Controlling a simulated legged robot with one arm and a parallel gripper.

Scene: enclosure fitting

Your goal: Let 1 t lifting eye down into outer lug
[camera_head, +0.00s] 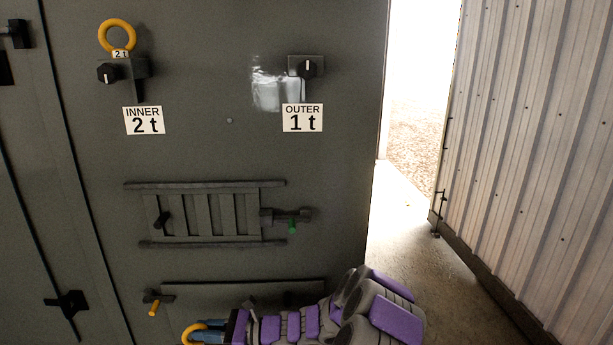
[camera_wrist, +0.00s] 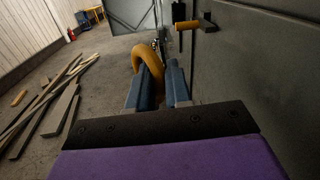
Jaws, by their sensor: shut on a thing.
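My gripper (camera_head: 207,332) is low at the bottom of the head view, its blue fingers shut on a yellow lifting eye (camera_head: 189,335). In the wrist view the eye's yellow ring (camera_wrist: 149,72) rises beside the fingers (camera_wrist: 158,90); its lower part is hidden. The outer lug (camera_head: 306,68) is a dark block with a black knob on the grey cabinet, above the "OUTER 1 t" label (camera_head: 302,118). No eye stands in it. The gripper is well below and left of it. Another yellow eye (camera_head: 117,36) tagged "2 t" stands in the inner lug (camera_head: 124,72).
A yellow-handled latch (camera_head: 154,308) is close above the gripper, also in the wrist view (camera_wrist: 189,25). Planks (camera_wrist: 50,110) lie on the floor. A corrugated wall (camera_head: 540,150) stands right.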

